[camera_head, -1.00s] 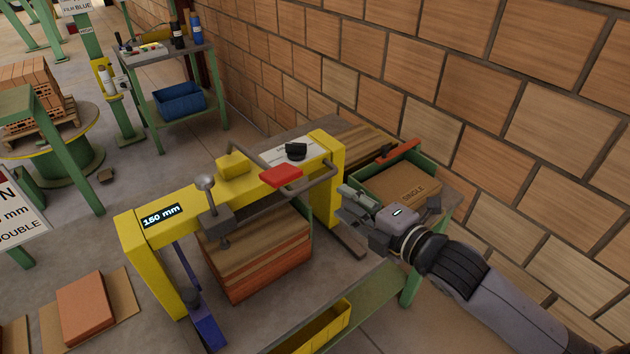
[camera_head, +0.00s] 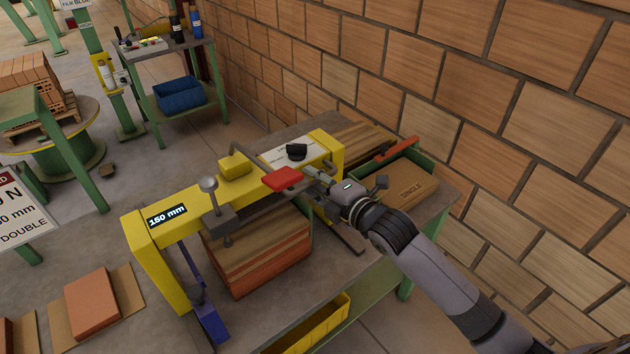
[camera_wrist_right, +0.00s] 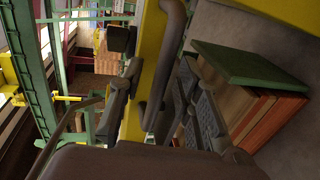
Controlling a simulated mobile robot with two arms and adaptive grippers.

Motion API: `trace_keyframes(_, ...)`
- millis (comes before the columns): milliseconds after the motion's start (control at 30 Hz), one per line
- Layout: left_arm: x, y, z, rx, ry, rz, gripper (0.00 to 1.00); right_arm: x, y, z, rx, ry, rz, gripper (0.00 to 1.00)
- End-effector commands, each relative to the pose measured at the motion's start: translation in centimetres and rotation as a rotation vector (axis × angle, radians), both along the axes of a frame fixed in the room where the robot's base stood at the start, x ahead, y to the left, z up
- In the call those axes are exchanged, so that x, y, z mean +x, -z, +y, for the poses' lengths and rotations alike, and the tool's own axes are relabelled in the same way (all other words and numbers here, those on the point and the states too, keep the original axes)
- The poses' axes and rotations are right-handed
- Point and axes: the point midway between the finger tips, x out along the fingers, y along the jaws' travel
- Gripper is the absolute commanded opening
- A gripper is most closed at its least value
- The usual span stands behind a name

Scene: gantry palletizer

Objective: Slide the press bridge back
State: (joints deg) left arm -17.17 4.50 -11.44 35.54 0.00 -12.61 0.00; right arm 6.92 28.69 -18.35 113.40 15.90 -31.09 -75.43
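The yellow press bridge (camera_head: 192,222) spans a stack of boards (camera_head: 262,262) on the bench. It has a "150 mm" display (camera_head: 167,215), a red pad (camera_head: 283,179) and a dark tubular handle along its front. My right gripper (camera_head: 318,183) is at the handle's right part, beside the red pad, and its fingers partly hide the handle. In the right wrist view the handle (camera_wrist_right: 166,60) runs between the two spread fingers, with gaps visible. The bridge's yellow beam also shows there behind the handle (camera_wrist_right: 145,75). My left gripper is not in view.
A green tray with a brown "SINGLE" box (camera_head: 408,185) stands right of the bridge, close to my right forearm. A brick wall (camera_head: 480,120) bounds the back right. A yellow bin (camera_head: 318,325) sits at the bench front. A screw clamp (camera_head: 215,205) stands on the beam.

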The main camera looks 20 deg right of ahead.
Motion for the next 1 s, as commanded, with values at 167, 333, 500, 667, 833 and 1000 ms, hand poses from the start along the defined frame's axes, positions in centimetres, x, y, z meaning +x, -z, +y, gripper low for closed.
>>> trace_keyframes(167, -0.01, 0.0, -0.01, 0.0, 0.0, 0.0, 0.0, -0.03, 0.0, -0.02, 0.0, 0.0, 0.0, 0.19)
trace_keyframes(333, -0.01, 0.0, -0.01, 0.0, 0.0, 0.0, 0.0, -0.04, 0.0, -0.02, 0.0, 0.0, 0.0, 0.07)
trace_keyframes(500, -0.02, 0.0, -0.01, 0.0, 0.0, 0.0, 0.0, -0.04, 0.01, -0.02, 0.0, 0.0, 0.0, 0.0)
trace_keyframes(667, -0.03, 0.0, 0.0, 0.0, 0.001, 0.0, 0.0, -0.04, 0.03, -0.03, 0.0, 0.0, 0.001, 0.0)
trace_keyframes(833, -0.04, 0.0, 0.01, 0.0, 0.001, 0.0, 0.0, -0.04, 0.04, -0.03, 0.0, 0.0, 0.001, 0.0)
trace_keyframes(1000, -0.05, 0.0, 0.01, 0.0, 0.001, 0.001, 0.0, -0.04, 0.05, -0.03, 0.0, 0.0, 0.001, 0.0)
